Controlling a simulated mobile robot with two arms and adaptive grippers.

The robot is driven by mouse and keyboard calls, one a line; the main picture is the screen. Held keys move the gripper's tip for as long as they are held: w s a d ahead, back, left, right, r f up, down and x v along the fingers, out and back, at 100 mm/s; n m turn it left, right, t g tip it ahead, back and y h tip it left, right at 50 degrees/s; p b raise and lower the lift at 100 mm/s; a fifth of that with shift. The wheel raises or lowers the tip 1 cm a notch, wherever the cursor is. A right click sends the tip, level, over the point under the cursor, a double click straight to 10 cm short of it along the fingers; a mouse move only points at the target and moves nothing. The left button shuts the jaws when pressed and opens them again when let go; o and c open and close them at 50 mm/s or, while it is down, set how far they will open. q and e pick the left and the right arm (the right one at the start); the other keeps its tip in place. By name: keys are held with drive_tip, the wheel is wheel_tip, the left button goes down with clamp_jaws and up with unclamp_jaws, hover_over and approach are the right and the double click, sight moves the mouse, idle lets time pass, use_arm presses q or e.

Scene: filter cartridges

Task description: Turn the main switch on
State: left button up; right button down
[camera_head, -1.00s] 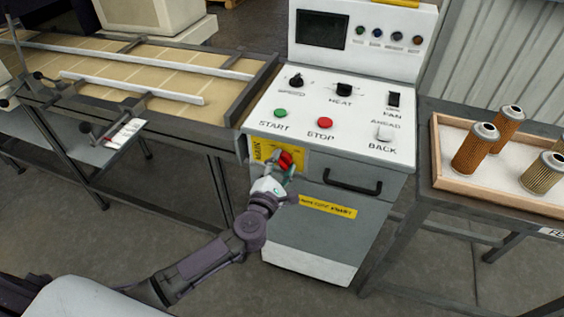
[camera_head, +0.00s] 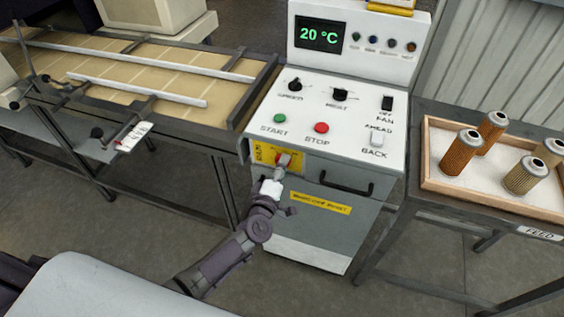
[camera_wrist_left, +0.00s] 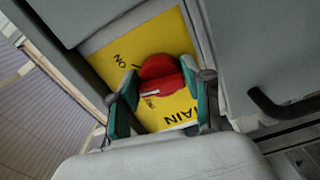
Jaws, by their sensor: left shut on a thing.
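The main switch (camera_head: 284,160) is a red rotary knob on a yellow plate (camera_head: 263,153) at the upper left of the cabinet front. In the left wrist view the red knob (camera_wrist_left: 162,80) shows between two green-padded fingers, with "ON" and "MAIN" lettering on the yellow plate (camera_wrist_left: 178,38). My left gripper (camera_head: 281,170) is shut on the knob; it also shows in the left wrist view (camera_wrist_left: 162,98). The display (camera_head: 319,34) on the upper panel is lit and reads 20 °C in green. My right gripper is not in view.
The control panel has a green START button (camera_head: 280,118), a red STOP button (camera_head: 321,128) and several switches. A black handle (camera_head: 347,184) sits right of the main switch. A conveyor (camera_head: 150,80) stands left. A tray (camera_head: 480,198) of filter cartridges stands right.

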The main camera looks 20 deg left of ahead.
use_arm(q)
drive_tip(key=m+p, duration=0.1)
drive_tip(key=m, duration=0.3)
drive_tip(key=shift+f+p, duration=0.15)
drive_tip(key=shift+p, duration=0.15)
drive_tip(key=shift+a+f+m+p, duration=0.1)
drive_tip(key=shift+m+p, duration=0.3)
drive_tip(key=shift+m, duration=1.1)
drive_tip(key=o, duration=1.1)
drive_tip(key=shift+s, duration=0.1)
drive_tip(key=s, duration=1.2)
drive_tip(key=shift+a, duration=0.2)
drive_tip(key=shift+w, duration=0.1)
